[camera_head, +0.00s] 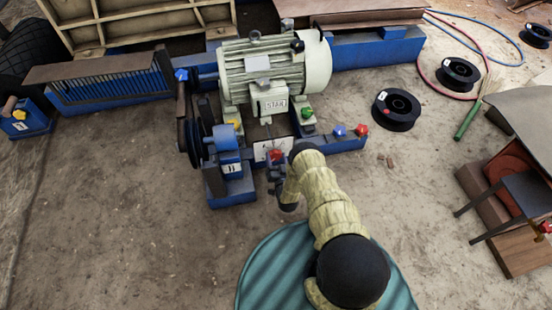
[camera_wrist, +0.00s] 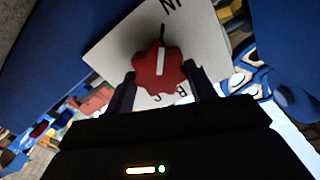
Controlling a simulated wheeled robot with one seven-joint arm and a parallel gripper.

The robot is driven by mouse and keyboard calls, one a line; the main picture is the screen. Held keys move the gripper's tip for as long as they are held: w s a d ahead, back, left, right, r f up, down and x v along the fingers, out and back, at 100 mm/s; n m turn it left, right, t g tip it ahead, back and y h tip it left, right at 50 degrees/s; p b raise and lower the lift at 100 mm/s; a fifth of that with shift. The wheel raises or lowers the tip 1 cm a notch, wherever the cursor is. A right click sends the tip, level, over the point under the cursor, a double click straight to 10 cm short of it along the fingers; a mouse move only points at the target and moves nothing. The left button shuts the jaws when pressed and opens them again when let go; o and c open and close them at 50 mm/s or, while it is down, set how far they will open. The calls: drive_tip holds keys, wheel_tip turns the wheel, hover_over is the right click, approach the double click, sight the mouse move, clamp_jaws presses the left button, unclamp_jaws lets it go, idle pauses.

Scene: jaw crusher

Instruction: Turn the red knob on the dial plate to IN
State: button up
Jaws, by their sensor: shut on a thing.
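The white dial plate (camera_wrist: 207,45) carries black letters. IN shows upside down at the top edge of the wrist view, partly cut off, and other letters show at the bottom. The red knob (camera_wrist: 146,67) is on the plate and bears a white line, roughly upright in this view. The line is roughly aligned with a short black mark above the knob, near IN. My gripper (camera_wrist: 160,75) is shut on the knob, one finger at each side. In the head view, my gripper (camera_head: 275,172) is at the red knob (camera_head: 275,155), in front of the dial plate (camera_head: 262,150).
A grey motor (camera_head: 262,75) stands behind the plate on a blue frame (camera_head: 345,143). Blue and red knobs (camera_head: 361,128) sit on the frame to the right. A belt wheel (camera_head: 195,135) is at the left. Black spools (camera_head: 396,110) lie on the open floor to the right.

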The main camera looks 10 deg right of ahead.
drive_tip(key=shift+a, duration=0.15)
drive_tip(key=o, duration=1)
wheel_tip(320, 180, up, 10)
drive_tip(key=p, duration=0.5)
drive_tip(key=shift+p, duration=0.35)
